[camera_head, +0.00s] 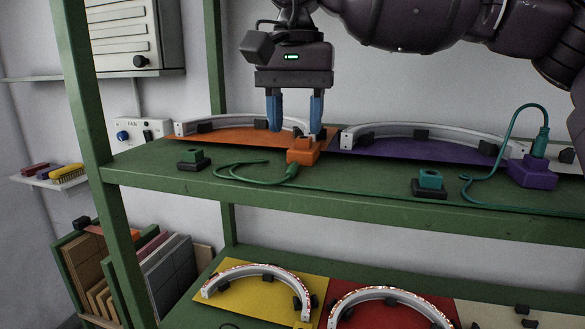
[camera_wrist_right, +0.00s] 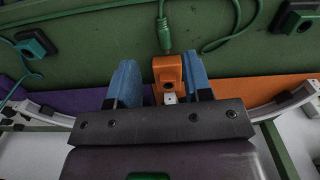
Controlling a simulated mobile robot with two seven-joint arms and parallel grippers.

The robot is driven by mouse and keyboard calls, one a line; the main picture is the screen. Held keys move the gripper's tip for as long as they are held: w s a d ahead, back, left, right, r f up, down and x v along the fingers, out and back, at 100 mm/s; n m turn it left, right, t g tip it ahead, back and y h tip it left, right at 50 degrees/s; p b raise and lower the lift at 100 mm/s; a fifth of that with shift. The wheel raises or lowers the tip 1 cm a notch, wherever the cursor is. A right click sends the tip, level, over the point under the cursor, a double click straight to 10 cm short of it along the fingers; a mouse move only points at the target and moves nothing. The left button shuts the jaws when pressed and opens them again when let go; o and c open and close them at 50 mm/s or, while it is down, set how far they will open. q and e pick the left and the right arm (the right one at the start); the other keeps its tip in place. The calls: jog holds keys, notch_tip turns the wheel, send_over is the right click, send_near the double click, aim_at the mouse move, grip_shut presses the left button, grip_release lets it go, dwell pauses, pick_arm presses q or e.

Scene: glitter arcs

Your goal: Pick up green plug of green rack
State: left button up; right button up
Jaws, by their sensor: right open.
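The green rack (camera_head: 380,192) has an upper shelf with orange and purple mats. On it, a green plug (camera_head: 291,171) with a cable lies close in front of an orange block (camera_head: 303,151); I cannot tell if they touch. The plug also shows in the right wrist view (camera_wrist_right: 163,36), beyond the orange block (camera_wrist_right: 167,72). My right gripper (camera_head: 295,127) points down, open and empty, with its blue fingers over the orange block area. In the right wrist view the block appears between the fingers. Another green plug (camera_head: 541,144) stands upright in a purple block (camera_head: 531,171). My left gripper is not in view.
White arcs lie on the orange mat (camera_head: 223,140) and purple mat (camera_head: 405,151). Small dark-and-green blocks sit at the left (camera_head: 193,159) and middle (camera_head: 430,183) of the shelf. A green post (camera_head: 95,130) stands at the left. A lower shelf holds more arcs.

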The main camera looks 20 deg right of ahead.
aim_at(293, 165)
jog(key=shift+w+f+p, duration=0.2)
jog(key=shift+f, duration=1.35)
jog(key=shift+w+f+p, duration=0.15)
jog(key=shift+f+p, duration=0.05)
jog(key=shift+f, duration=1.3)
jog(key=shift+c, duration=0.2)
grip_shut()
